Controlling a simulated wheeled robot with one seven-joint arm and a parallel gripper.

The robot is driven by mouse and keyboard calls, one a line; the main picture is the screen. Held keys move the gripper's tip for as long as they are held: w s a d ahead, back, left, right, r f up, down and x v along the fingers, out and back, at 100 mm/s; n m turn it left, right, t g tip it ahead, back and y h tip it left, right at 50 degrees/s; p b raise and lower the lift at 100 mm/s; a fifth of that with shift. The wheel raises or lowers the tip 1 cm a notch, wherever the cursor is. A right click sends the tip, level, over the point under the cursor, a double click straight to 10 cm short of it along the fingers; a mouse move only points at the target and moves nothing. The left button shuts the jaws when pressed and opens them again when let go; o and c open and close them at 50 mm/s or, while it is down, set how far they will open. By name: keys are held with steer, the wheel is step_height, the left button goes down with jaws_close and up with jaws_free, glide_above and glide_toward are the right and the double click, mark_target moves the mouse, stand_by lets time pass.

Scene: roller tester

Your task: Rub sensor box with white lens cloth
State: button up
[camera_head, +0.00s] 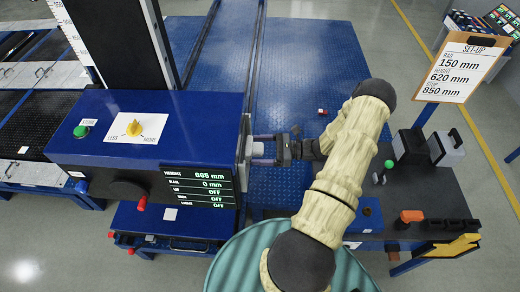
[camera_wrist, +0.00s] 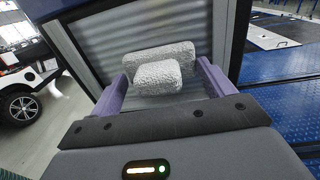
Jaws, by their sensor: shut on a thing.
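The blue sensor box (camera_head: 150,128) carries a yellow knob and a display panel (camera_head: 198,185) reading height 666 mm, ran 0 mm and several OFF lines. My gripper (camera_head: 268,150) reaches its right side face from the right. In the wrist view the purple fingers (camera_wrist: 165,78) are shut on a white, rough-textured lens cloth (camera_wrist: 158,78). A second white textured shape shows just behind it; I cannot tell whether it is part of the cloth or a reflection. Behind them is the box's grey ribbed face (camera_wrist: 100,50) in a dark frame. Contact between cloth and face cannot be told.
A set-up board (camera_head: 461,68) lists rail 150 mm, height 620 mm, stop 850 mm. A dark bench (camera_head: 440,190) at right holds an orange item (camera_head: 411,216) and other pieces. Blue plate flooring (camera_head: 310,60) lies behind the arm. A white car (camera_wrist: 20,85) stands at left in the wrist view.

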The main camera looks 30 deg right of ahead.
steer(key=shift+w+a, duration=0.2)
steer(key=shift+a, duration=0.15)
stand_by(0.4)
steer(key=shift+d+f+b, duration=0.1)
steer(key=shift+f+b, duration=0.5)
steer(key=shift+f, duration=0.25)
steer(key=shift+f, duration=0.1)
steer(key=shift+f+b, duration=0.6)
steer(key=shift+f, duration=0.1)
steer(key=shift+r, duration=0.15)
steer(key=shift+r+p, duration=0.6)
steer(key=shift+r, duration=0.15)
